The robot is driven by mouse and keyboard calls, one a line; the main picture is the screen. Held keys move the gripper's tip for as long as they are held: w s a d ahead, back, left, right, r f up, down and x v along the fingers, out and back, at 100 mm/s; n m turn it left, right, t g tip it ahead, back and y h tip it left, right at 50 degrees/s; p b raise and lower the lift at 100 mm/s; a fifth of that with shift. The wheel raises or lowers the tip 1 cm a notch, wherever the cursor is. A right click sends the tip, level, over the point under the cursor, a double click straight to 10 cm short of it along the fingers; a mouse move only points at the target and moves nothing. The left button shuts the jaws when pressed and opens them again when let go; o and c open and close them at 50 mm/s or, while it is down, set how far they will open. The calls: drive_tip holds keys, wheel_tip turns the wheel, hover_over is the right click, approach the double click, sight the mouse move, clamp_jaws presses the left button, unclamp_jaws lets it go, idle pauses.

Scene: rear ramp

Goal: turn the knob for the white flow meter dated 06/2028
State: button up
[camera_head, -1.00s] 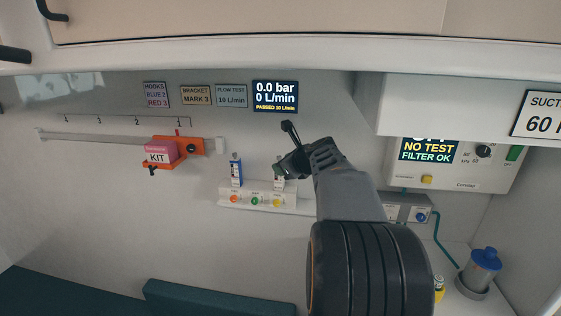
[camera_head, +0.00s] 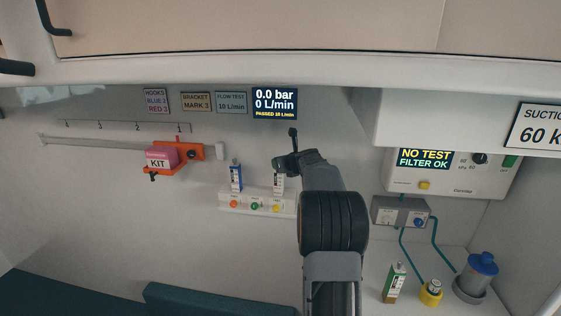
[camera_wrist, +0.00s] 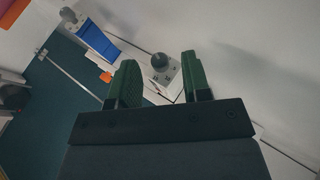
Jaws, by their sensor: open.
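The white flow meter (camera_head: 278,184) stands at the right end of the white outlet rail (camera_head: 227,207) on the wall; its date is too small to read. In the wrist view its grey round knob (camera_wrist: 160,61) shows on top of the white body (camera_wrist: 165,75), between and beyond my fingertips. A blue flow meter (camera_head: 236,177) stands to its left, and it also shows in the wrist view (camera_wrist: 98,40). My gripper (camera_head: 286,150) is at the top of the white meter. In the wrist view my gripper (camera_wrist: 160,73) is open, with green fingers either side of the knob; contact cannot be told.
A display (camera_head: 275,102) above reads 0.0 bar, 0 L/min, PASSED 10 L/min. An orange bracket with a pink KIT (camera_head: 161,158) hangs on the left rail.

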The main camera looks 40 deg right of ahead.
drive_tip(key=shift+w+f, duration=0.25)
drive_tip(key=shift+w, duration=0.3)
clamp_jaws()
